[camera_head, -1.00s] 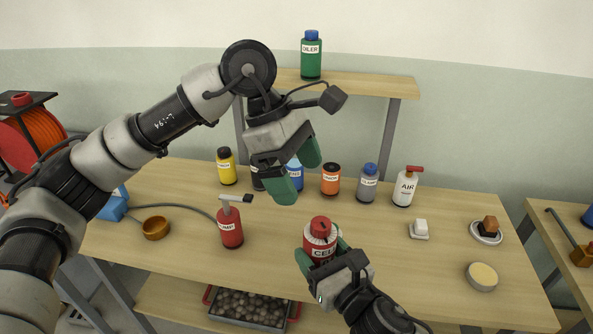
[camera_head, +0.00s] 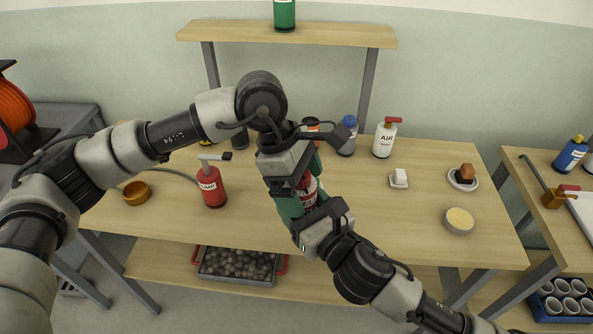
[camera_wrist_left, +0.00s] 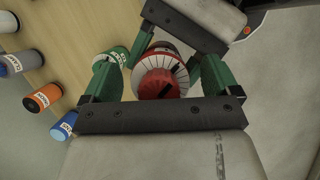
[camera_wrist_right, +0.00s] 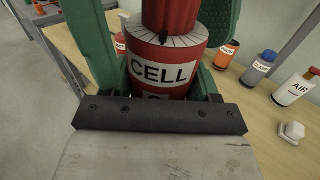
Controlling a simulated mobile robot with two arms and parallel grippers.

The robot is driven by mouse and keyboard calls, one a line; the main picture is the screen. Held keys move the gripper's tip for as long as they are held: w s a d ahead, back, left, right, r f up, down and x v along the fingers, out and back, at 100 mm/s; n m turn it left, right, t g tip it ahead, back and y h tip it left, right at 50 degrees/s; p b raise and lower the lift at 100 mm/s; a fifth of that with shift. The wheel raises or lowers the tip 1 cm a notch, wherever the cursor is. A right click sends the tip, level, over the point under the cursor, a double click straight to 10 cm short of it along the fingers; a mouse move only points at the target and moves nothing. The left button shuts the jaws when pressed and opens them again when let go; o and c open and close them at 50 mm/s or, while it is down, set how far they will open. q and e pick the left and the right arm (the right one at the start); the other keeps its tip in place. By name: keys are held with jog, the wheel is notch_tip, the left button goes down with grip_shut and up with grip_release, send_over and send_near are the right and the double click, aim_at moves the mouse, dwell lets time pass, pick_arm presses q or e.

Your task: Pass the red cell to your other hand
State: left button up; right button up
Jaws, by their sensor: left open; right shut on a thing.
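The red cell (camera_head: 309,191) is a red cylinder with a white label and a narrower knob on top. It is mostly hidden between my grippers in the head view. My right gripper (camera_wrist_right: 160,60) is shut on its body, and the label reads CELL in the right wrist view. My left gripper (camera_head: 302,184) is open at the cell's top end. In the left wrist view its green fingers (camera_wrist_left: 160,76) stand on either side of the red top (camera_wrist_left: 158,84). I cannot tell whether they touch it.
A red oil can (camera_head: 211,186) and a brown bowl (camera_head: 136,193) stand on the workbench (camera_head: 400,220) at left. A white AIR bottle (camera_head: 384,139), a white block (camera_head: 398,178) and a round tin (camera_head: 458,221) stand to the right. A shelf (camera_head: 290,33) rises behind.

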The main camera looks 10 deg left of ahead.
pick_arm(q)
jog(key=shift+c, duration=0.5)
jog(key=c, duration=1)
pick_arm(e)
jog(key=o, duration=1.1)
